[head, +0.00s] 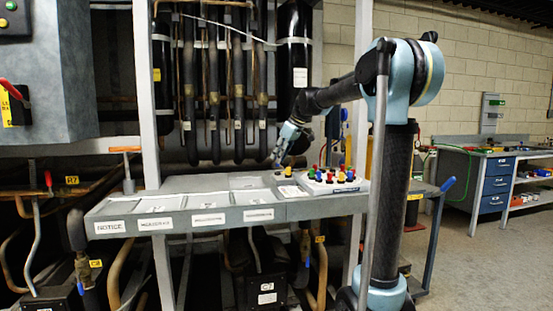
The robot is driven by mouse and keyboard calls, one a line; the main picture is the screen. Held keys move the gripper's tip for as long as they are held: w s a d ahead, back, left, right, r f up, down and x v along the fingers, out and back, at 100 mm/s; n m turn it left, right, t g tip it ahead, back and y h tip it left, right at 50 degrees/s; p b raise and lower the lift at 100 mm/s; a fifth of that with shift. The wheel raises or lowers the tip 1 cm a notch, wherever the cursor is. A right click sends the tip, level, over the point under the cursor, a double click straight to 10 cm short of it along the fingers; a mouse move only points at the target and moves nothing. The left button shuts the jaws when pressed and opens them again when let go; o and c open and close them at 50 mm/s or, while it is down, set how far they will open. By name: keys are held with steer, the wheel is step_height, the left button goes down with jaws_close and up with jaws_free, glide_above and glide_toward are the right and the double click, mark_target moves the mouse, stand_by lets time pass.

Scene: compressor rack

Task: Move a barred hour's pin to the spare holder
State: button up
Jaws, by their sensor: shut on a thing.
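A white board (348,186) stands at the right end of the grey bench, with several red, green, blue, yellow and black pins (331,176) upright in it. My gripper (277,160) points down above the bench, left of this board. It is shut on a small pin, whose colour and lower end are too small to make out. Just below the fingertips are a few small coloured pieces, a yellow one (288,171) among them, by a grey tray section. I cannot tell which part is the spare holder, nor read hour marks on the board.
The grey bench (190,205) has several shallow lidded sections with white labels on its front. Upright rack posts (146,100) and dark pipes rise behind. My arm crosses from the right above the board.

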steer(key=shift+f, duration=0.2)
stand_by(0.5)
steer(key=shift+f, duration=0.7)
steer(key=shift+f, duration=0.85)
stand_by(0.9)
steer(key=o, duration=0.9)
steer(key=shift+c, duration=0.2)
steer(key=v, duration=1.2)
